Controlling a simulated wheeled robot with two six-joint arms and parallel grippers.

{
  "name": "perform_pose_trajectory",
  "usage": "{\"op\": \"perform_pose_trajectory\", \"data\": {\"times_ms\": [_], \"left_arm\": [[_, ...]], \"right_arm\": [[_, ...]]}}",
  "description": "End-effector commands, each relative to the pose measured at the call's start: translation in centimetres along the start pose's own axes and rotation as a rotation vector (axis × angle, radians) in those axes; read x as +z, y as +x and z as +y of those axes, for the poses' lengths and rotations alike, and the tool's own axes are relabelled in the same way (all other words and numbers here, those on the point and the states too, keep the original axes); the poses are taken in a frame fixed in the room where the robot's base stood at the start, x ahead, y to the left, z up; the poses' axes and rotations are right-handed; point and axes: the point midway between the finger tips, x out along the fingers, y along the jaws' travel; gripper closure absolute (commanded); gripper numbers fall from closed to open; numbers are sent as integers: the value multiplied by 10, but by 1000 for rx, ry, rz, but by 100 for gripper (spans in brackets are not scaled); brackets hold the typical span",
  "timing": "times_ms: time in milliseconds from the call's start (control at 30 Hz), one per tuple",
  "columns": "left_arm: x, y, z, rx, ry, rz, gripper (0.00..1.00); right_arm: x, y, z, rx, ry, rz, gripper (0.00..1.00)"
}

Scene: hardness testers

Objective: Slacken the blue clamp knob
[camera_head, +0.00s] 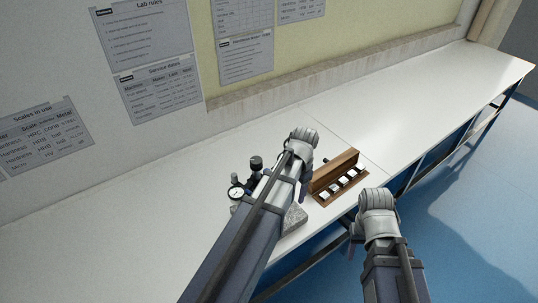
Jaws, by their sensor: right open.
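A hardness tester with a round white dial (236,193) and dark knobs (256,163) stands on the white bench, largely hidden behind my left arm. I cannot make out a blue clamp knob; it may be hidden by that arm. My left gripper (305,188) is over the bench between the tester and a wooden block, mostly hidden by its own wrist, so its jaws cannot be read. My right gripper (355,238) is open, small and dark in the picture, beyond the bench's front edge and apart from the tester.
A wooden rack (335,170) with several small light test pieces lies right of the tester. A speckled grey block (294,218) is near the front edge. The white bench (420,105) is clear to the right and left. Papers (160,90) hang on the wall.

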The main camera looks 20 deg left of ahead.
Motion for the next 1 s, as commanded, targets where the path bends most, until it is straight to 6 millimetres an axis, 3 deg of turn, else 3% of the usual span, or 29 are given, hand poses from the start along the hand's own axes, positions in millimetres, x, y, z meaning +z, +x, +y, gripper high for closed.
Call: {"op": "perform_pose_trajectory", "data": {"times_ms": [33, 100, 200, 300, 433, 667, 1000], "left_arm": [[-4, -26, -39, 5, 18, 8, 36], [-1, -38, -75, 11, 61, 18, 36], [6, -50, -114, 16, 110, 31, 36], [13, -56, -138, 17, 144, 38, 36], [17, -57, -149, 17, 164, 43, 36], [18, -52, -148, 16, 167, 43, 36], [16, -20, -147, 16, 166, 43, 36]], "right_arm": [[2, -26, 2, 0, 0, 0, 50], [2, -39, 4, 0, 0, 0, 50], [3, -52, 5, 0, -1, 0, 50], [3, -59, 6, 0, -1, 0, 50], [3, -60, 6, 0, -1, 0, 50], [3, -55, 5, 0, -1, 0, 50], [1, -24, 2, 0, 1, 0, 50]]}}
